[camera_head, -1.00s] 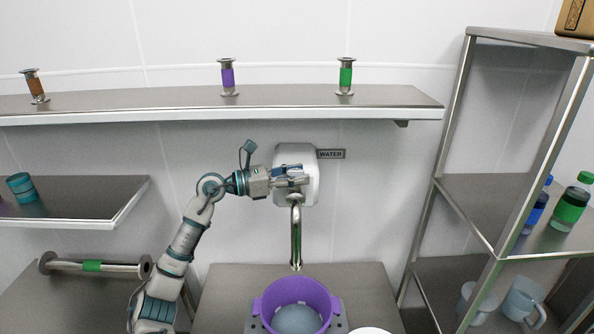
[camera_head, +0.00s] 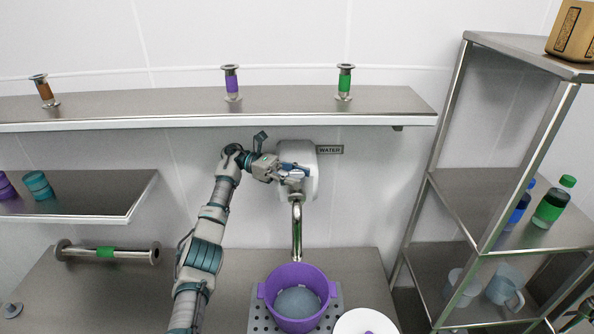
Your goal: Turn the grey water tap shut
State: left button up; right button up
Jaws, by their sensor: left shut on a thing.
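The grey water tap has a curved metal spout (camera_head: 297,232) that comes down from a white wall housing (camera_head: 311,185) beside a WATER sign (camera_head: 330,149). My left gripper (camera_head: 292,172) is in front of the housing, at the top of the spout. It is shut on the tap's handle, which the fingers mostly hide. A purple pot (camera_head: 296,272) with a grey-blue round content stands below the spout. What seems to be part of my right gripper (camera_head: 576,314) shows at the bottom right edge; its fingers cannot be made out clearly.
A perforated tray (camera_head: 262,318) lies under the pot, and a white plate (camera_head: 350,325) is to its right. A long shelf (camera_head: 200,110) with three coloured spools hangs above the tap. A metal rack (camera_head: 455,190) with bottles and cups stands at the right.

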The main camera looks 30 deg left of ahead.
pick_arm(q)
jog(key=shift+m+g, duration=0.3)
jog(key=shift+g, duration=0.1)
jog(key=o, duration=1.1)
jog(key=shift+w+a+f, duration=0.1)
jog(key=shift+a, duration=0.05)
